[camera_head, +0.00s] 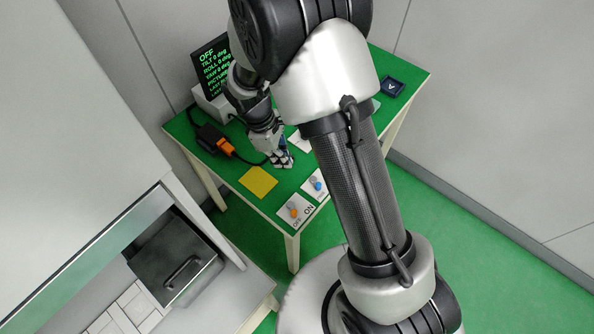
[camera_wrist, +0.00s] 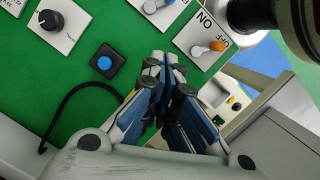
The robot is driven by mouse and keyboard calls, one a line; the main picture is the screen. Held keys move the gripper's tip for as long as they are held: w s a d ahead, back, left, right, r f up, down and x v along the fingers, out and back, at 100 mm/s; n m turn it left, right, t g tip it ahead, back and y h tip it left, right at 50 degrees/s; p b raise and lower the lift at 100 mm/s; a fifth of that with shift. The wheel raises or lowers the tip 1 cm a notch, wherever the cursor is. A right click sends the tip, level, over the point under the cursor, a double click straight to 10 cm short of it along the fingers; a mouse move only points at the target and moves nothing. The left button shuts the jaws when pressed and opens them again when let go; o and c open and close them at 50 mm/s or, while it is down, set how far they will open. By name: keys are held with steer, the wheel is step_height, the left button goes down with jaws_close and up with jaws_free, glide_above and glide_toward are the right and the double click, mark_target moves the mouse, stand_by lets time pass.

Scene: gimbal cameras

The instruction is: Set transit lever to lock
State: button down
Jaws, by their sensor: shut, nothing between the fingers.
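No lever label reading "transit" or "lock" is legible. In the head view, a white plate with a blue-tipped lever (camera_head: 317,184) lies on the green table, partly behind my arm. A partly cut-off white lever plate (camera_wrist: 166,14) shows at the top of the wrist view. Next to it is the ON/OFF plate with an orange-tipped lever (camera_head: 293,211), also in the wrist view (camera_wrist: 208,48). My gripper (camera_head: 284,161) is shut and empty, left of and behind these plates in the head view. Its fingertips (camera_wrist: 163,64) are apart from both levers in the wrist view.
A blue button on a black base (camera_wrist: 104,62) and a black dial (camera_wrist: 50,20) are near my fingers. A yellow pad (camera_head: 258,182), an orange-and-black device (camera_head: 216,141) with a cable and a screen reading OFF (camera_head: 212,72) are on the green table (camera_head: 411,71).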

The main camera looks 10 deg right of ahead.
steer(key=b+x, duration=0.3)
steer(key=x, duration=0.7)
steer(key=shift+f+b, duration=0.15)
steer(key=shift+b, duration=0.2)
steer(key=shift+s+d+r+b, duration=0.15)
steer(key=shift+s+d, duration=0.15)
steer(key=shift+d, duration=0.3)
steer(key=shift+s+d+r+b, duration=0.1)
steer(key=shift+s+d, duration=0.15)
steer(key=shift+d, duration=0.3)
steer(key=shift+s+d+r+b, duration=0.15)
steer(key=shift+s+d, duration=0.15)
steer(key=shift+d, duration=0.3)
